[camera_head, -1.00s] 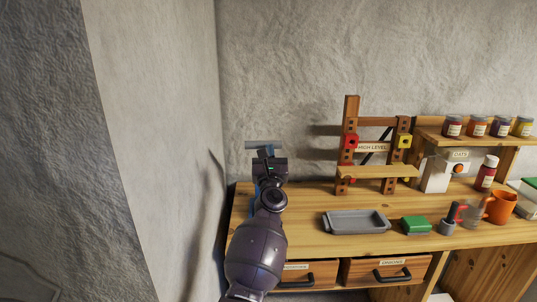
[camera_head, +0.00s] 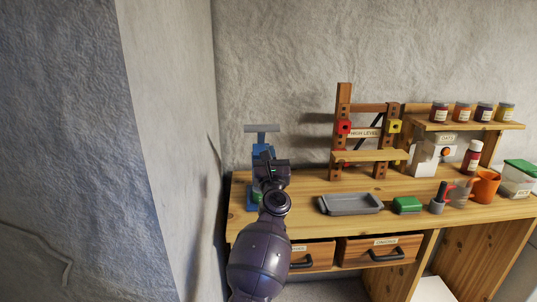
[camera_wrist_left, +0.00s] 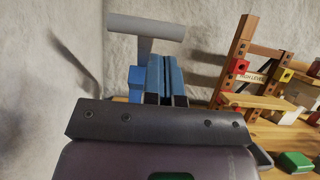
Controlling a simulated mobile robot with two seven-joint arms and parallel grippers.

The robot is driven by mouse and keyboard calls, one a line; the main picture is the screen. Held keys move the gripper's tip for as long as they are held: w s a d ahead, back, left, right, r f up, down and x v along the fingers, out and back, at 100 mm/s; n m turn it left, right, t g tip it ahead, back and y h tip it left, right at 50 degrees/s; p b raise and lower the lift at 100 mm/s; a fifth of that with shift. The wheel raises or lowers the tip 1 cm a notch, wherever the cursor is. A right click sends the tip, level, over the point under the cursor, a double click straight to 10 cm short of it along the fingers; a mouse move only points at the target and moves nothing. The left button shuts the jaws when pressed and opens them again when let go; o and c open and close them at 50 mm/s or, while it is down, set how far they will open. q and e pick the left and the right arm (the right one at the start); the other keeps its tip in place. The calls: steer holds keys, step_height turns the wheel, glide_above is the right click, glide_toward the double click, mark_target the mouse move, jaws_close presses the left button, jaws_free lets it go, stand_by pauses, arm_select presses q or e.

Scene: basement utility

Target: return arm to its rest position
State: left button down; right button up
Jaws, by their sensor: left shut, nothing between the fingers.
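My left gripper (camera_head: 265,158) is at the left end of the wooden workbench (camera_head: 300,195), with its arm coming up from the bottom of the head view. In the left wrist view its two blue fingers (camera_wrist_left: 166,82) lie together, shut and empty. A blue device with a grey T-shaped bar (camera_head: 262,128) stands behind the gripper, partly hidden by it. The grey bar also shows above the fingers in the left wrist view (camera_wrist_left: 145,27). I cannot tell whether the fingers touch the device. My right gripper is not in view.
A grey tray (camera_head: 350,204), a green block (camera_head: 407,205) and an orange mug (camera_head: 485,186) are on the bench. A wooden frame (camera_head: 342,120) labelled HIGH LEVEL stands at the back. Jars line a shelf (camera_head: 465,125) at right. A wall (camera_head: 165,130) rises close on the left.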

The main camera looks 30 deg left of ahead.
arm_select(q)
steer(key=s+d+m+t+h, duration=0.1)
steer(key=d+m+h, duration=0.3)
steer(key=m, duration=0.9)
steer(key=s+d+m+t+h, duration=0.1)
steer(key=d+m+t+h, duration=0.15)
steer(key=m+h, duration=0.75)
steer(key=s+d+f+m+g+y, duration=0.1)
steer(key=s+f+m+g, duration=0.3)
steer(key=s+f+m, duration=0.55)
steer(key=s+f+m+g+y, duration=0.1)
steer(key=s+f+m+g, duration=0.2)
steer(key=s+f+m, duration=0.55)
steer(key=s+a+f+m+g, duration=0.1)
steer(key=s+f+g, duration=0.4)
steer(key=s+f, duration=1.3)
steer(key=shift+s+a+f+m, duration=0.2)
steer(key=shift+s+f+m, duration=0.15)
steer(key=shift+s+m, duration=0.3)
